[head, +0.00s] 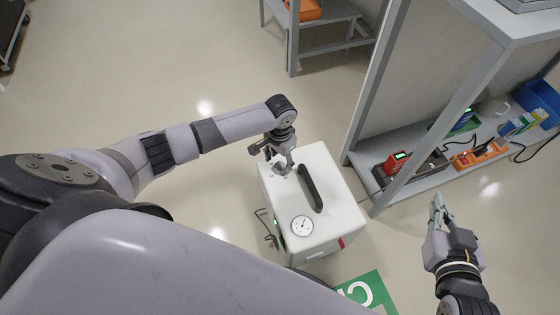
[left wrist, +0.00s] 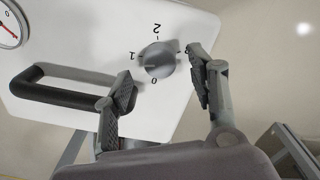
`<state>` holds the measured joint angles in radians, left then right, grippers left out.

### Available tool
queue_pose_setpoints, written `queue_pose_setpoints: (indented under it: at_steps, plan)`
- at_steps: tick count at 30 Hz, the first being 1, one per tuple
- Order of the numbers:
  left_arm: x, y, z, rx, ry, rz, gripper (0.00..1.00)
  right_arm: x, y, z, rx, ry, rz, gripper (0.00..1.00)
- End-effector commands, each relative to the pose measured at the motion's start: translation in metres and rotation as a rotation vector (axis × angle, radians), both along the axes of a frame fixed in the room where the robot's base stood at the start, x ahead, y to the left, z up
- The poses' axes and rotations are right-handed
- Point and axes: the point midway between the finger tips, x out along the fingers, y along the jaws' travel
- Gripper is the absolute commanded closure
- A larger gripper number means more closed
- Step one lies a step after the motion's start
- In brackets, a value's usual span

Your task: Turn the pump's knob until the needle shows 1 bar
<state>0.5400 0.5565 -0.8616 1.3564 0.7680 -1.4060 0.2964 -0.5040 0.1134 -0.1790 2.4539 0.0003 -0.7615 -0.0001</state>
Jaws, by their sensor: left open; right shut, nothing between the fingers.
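The pump (head: 335,205) is a white box with a black carrying handle (head: 310,188) on top. Its grey round knob (left wrist: 158,60) has marks around it; 0, 1 and 2 are readable in the left wrist view. A fourth mark is partly hidden by a finger. The white dial (head: 302,226) also shows, cut off, in the left wrist view (left wrist: 10,27); its reading is too small to tell. My left gripper (left wrist: 161,78) is open, its fingers on either side of the knob, with visible gaps. My right gripper (head: 437,204) is shut and empty, right of the pump.
A grey shelf (head: 428,186) with red, orange and green devices stands at the right, with a blue bin (head: 541,97) on it. Another grey stand (head: 330,55) is at the back. A green floor sign (head: 375,288) lies in front of the pump.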

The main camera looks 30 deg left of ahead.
Motion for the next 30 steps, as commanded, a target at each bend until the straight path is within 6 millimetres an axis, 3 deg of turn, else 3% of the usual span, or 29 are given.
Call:
queue_pose_setpoints:
  at_steps: [6,12,18,30]
  plan:
    - [0.001,0.001,0.049,0.001,-0.005,-0.001,0.48,0.0,0.0,0.0,0.0,0.001,0.0,1.0]
    - [0.001,0.0,0.08,0.0,-0.004,0.0,0.48,0.0,0.0,0.0,0.0,0.001,0.0,1.0]
    - [0.001,0.0,0.09,0.002,-0.001,0.0,0.48,0.0,0.0,0.0,0.0,0.001,0.0,1.0]
    - [0.001,0.0,0.09,0.001,-0.001,0.0,0.48,0.0,0.0,-0.001,0.0,0.002,0.0,1.0]
